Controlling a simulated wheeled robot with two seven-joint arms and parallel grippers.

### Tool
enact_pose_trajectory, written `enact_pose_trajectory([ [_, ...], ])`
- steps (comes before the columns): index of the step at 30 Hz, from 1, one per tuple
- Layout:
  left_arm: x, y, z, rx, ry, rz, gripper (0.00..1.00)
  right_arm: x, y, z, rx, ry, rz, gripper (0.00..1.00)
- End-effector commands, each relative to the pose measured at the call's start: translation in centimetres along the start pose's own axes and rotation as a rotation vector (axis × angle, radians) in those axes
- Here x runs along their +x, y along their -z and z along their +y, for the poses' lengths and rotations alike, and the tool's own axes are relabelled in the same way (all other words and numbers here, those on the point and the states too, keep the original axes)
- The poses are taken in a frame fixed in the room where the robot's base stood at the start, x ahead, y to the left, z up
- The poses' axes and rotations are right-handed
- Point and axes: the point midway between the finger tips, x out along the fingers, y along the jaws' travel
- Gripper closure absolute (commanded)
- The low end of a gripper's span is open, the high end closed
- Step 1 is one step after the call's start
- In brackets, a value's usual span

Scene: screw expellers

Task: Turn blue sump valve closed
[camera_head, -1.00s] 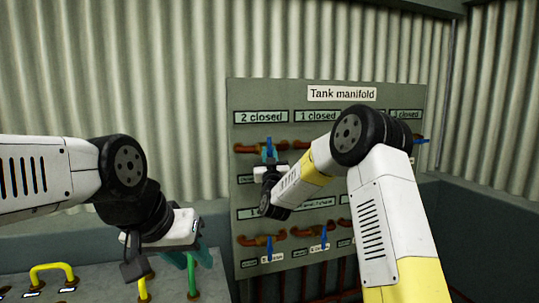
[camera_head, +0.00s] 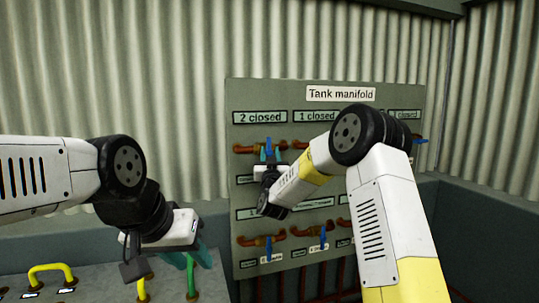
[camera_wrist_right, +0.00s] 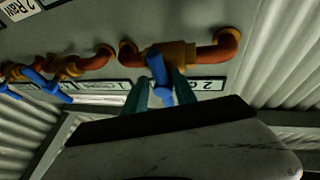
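The grey Tank manifold panel (camera_head: 240,97) carries several orange-brown pipe valves with blue handles. The upper-left blue handle (camera_wrist_right: 156,68) is below the "2 closed" sign (camera_head: 260,117) in the head view. My right gripper (camera_head: 270,154) is at this handle. In the right wrist view its teal fingers (camera_wrist_right: 158,94) stand on either side of the handle with gaps visible, so it looks open around it. Whether a finger touches the handle is unclear. My left gripper (camera_head: 188,258) is open and empty above the lower-left bench. I cannot read which valve is labelled sump.
More blue-handled valves (camera_head: 323,241) line the panel's lower row. My right arm hides the panel's middle. A grey bench (camera_head: 105,284) at lower left carries a yellow handle (camera_head: 50,270) and a green one (camera_head: 191,278). A corrugated wall stands behind.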

Motion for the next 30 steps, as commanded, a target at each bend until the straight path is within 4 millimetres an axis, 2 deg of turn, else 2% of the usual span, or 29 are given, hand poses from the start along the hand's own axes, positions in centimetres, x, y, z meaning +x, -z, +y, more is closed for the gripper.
enact_pose_trajectory([
  [12,0.00,0.00,0.00,0.000,0.000,0.000,0.64,-0.11,-0.04,-0.65,0.002,0.013,-0.002,0.61],
  [17,0.00,0.00,0.00,0.000,0.000,0.000,0.64,-0.09,-0.12,-0.55,-0.062,0.039,0.015,0.61],
  [23,0.00,0.00,0.00,0.000,0.000,0.000,0.64,-0.06,-0.21,-0.27,-0.318,0.142,0.090,0.61],
  [30,0.00,0.00,0.00,0.000,0.000,0.000,0.64,0.04,-0.03,-0.05,-0.724,0.307,0.212,0.61],
])
